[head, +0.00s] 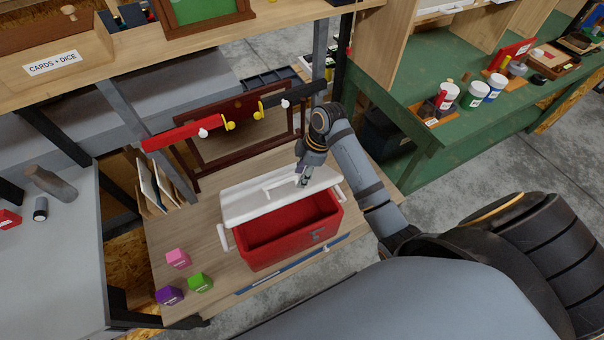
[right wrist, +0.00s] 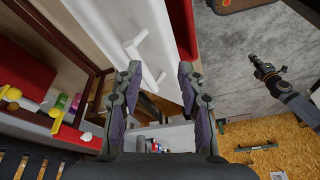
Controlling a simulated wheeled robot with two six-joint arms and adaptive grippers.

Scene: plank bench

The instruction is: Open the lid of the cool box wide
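The cool box (head: 265,256) is a red box on the plank bench. Its white lid (head: 243,205) is partly raised and tilted over the back, and the red inside (head: 285,233) shows. A white bar handle (head: 283,186) is on the lid; it also shows in the right wrist view (right wrist: 134,46). My right gripper (head: 304,182) is at the lid's right part, close to the handle. In the right wrist view its fingers (right wrist: 160,72) are apart with nothing clasped. I cannot tell whether they touch the lid. What seems my left gripper (right wrist: 252,59) shows small at the right.
A pink cube (head: 178,258), a purple cube (head: 169,295) and a green cube (head: 200,282) lie left of the box. A red bar (head: 183,134) and a black bar (head: 292,95) stand behind it. A green bench (head: 440,95) is at the right.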

